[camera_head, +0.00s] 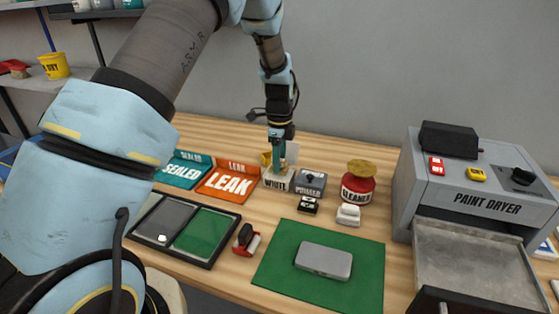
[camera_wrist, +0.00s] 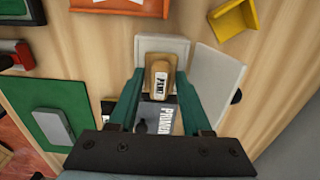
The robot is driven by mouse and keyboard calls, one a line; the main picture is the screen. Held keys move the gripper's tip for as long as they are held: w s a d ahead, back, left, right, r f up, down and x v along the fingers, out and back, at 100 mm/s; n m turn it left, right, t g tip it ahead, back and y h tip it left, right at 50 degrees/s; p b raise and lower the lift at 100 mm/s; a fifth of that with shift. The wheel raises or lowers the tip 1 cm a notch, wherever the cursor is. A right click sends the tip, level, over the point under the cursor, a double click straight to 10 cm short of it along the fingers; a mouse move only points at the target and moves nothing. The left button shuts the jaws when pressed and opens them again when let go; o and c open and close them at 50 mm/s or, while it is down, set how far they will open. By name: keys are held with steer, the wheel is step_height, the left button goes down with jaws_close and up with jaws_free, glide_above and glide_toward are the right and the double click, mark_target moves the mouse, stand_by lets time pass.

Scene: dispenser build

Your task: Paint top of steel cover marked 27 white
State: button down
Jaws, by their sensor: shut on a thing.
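The steel cover (camera_head: 323,260) is a grey rounded plate lying flat on a green mat (camera_head: 369,276); no number is readable on it. It also shows at the left of the wrist view (camera_wrist: 50,124). My gripper (camera_head: 277,166) is above the white paint container (camera_head: 277,183), left of the mat's far side. In the wrist view, my gripper's green fingers (camera_wrist: 155,95) are shut on a tan tool labelled PAINT (camera_wrist: 158,78). The tool is over the pale container (camera_wrist: 178,46); whether it touches paint is hidden. A pale lid (camera_wrist: 212,85) stands beside it.
A grey primer box (camera_head: 311,182) and a red cleaner jar (camera_head: 358,187) stand right of the paint. A paint dryer (camera_head: 487,200) with an extended tray is at the right. Sealed (camera_head: 185,172) and leak (camera_head: 228,184) trays lie left. A two-part tray (camera_head: 234,237) sits in front.

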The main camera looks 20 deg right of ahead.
steer(key=shift+f, duration=0.4)
stand_by(0.8)
steer(key=shift+r+p, duration=2)
steer(key=shift+r, duration=1.55)
steer(key=shift+f, duration=0.2)
steer(key=shift+f+b, duration=1.85)
steer(key=shift+f, duration=1.05)
steer(key=shift+f, duration=0.45)
